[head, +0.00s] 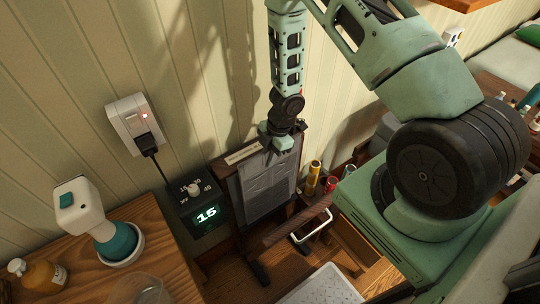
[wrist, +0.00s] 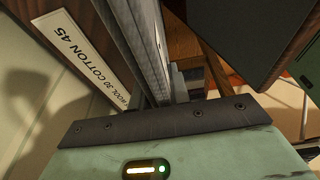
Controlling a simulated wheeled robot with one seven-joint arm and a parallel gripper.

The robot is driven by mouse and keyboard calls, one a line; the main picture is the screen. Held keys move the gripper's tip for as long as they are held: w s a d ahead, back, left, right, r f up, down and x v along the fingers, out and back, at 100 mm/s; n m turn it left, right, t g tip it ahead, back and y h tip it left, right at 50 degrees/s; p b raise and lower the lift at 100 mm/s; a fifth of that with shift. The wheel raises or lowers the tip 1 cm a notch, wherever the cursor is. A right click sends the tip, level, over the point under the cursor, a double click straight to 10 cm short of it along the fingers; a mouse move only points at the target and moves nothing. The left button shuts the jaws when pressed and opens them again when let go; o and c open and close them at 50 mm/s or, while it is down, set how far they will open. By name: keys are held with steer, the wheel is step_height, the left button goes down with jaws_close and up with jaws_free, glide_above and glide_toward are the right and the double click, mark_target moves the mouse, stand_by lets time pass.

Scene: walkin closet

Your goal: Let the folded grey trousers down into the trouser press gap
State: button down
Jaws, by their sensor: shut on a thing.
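The folded grey trousers (head: 266,188) hang as a flat panel from my gripper (head: 279,147), which is shut on their upper edge. In the wrist view the trousers (wrist: 140,45) run as narrow grey layers away from my gripper (wrist: 180,90). The trouser press (head: 242,154) is a dark wooden stand with a pale label on its top edge. The label reads wool 30, cotton 45 in the wrist view (wrist: 85,55). The trousers hang right beside this labelled board. A dark panel (wrist: 240,35) lies on their other side. How deep their lower edge sits in the gap is unclear.
A black timer box (head: 205,210) showing 15 stands left of the press, its cord running to a wall socket (head: 133,123). A wooden table (head: 75,275) holds a steamer (head: 112,235) and bottle. Several small bottles (head: 313,178) stand right of the press.

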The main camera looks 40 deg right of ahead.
steer(key=c, duration=1.4)
jaws_free()
steer(key=shift+s+f, duration=0.25)
steer(key=shift+f, duration=0.7)
steer(key=shift+w+r, duration=0.15)
steer(key=shift+r, duration=0.25)
steer(key=shift+o, duration=0.7)
steer(key=p+v, duration=0.3)
steer(key=v, duration=1.5)
steer(key=shift+r+p, duration=0.3)
steer(key=shift+p, duration=0.1)
steer(key=shift+a, duration=0.15)
steer(key=shift+w+a, duration=0.1)
